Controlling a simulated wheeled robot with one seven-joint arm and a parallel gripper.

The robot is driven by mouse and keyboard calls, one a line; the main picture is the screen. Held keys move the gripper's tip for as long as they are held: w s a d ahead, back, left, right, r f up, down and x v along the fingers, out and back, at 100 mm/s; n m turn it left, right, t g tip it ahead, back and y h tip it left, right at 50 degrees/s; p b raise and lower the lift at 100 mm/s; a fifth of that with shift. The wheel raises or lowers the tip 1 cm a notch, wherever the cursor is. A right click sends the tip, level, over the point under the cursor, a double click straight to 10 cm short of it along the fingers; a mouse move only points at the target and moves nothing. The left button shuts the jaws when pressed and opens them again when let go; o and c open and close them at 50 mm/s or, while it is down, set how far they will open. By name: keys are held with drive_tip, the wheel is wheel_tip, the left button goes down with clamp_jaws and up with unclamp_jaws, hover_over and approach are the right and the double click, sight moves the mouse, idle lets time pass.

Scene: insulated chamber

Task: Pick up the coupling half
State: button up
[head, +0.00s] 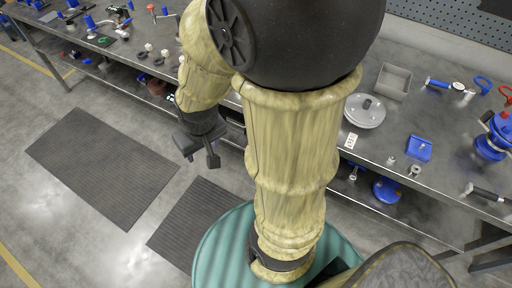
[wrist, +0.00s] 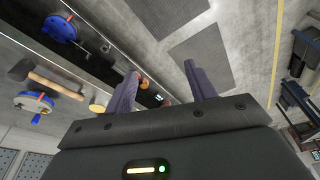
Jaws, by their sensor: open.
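A round, light grey flanged disc with a dark raised hub, which looks like the coupling half (head: 365,111), lies flat on the workbench right of my arm in the head view. My gripper (head: 201,158) hangs in front of the bench edge, over the floor, well to the left of the disc and apart from it. Its two fingers are spread with nothing between them, as the wrist view also shows (wrist: 161,72). I cannot make out the disc in the wrist view.
A blue block (head: 419,148), small metal parts and a blue-and-red valve (head: 494,137) are farther right. Dark mats (head: 103,165) cover the floor.

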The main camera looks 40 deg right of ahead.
drive_tip(key=shift+o, duration=0.8)
drive_tip(key=w+f+m+t+b, duration=0.1)
drive_tip(key=w+f+b, duration=0.3)
drive_tip(key=f, duration=0.3)
drive_tip(key=w+f+m+t+b, duration=0.1)
drive_tip(key=w+f+m+b, duration=0.1)
drive_tip(key=w+f+b, duration=0.2)
wheel_tip(320, 180, down, 3)
drive_tip(key=b, duration=0.3)
drive_tip(key=shift+w+d+f+m+t, duration=0.15)
drive_tip(key=shift+w+d+m+t, duration=0.15)
drive_tip(key=shift+w+d+t, duration=0.1)
drive_tip(key=w+d+f+m+t+h+b, duration=0.1)
drive_tip(key=w+d+f+m+h+b, duration=0.2)
drive_tip(key=f+b, duration=0.45)
drive_tip(key=w+d+f+m+t+h+b, duration=0.1)
drive_tip(key=w+d+f+m+h+b, duration=0.1)
drive_tip(key=d+f+b, duration=0.35)
drive_tip(key=w+d+f+m+t+h+b, duration=0.1)
drive_tip(key=w+d+f+m+h+b, duration=0.15)
drive_tip(key=f+b, duration=0.65)
drive_tip(key=s+d+f+m+g+h+b, duration=0.1)
drive_tip(key=d+f+h+b, duration=0.2)
drive_tip(key=f+h+b, duration=0.1)
drive_tip(key=s+d+f+m+h+b, duration=0.1)
drive_tip(key=d+f+h+b, duration=0.3)
drive_tip(key=f, duration=0.5)
drive_tip(key=shift+s+f+g+h+b, duration=0.15)
drive_tip(key=shift+s+g+h+b, duration=0.3)
drive_tip(key=shift+b, duration=0.55)
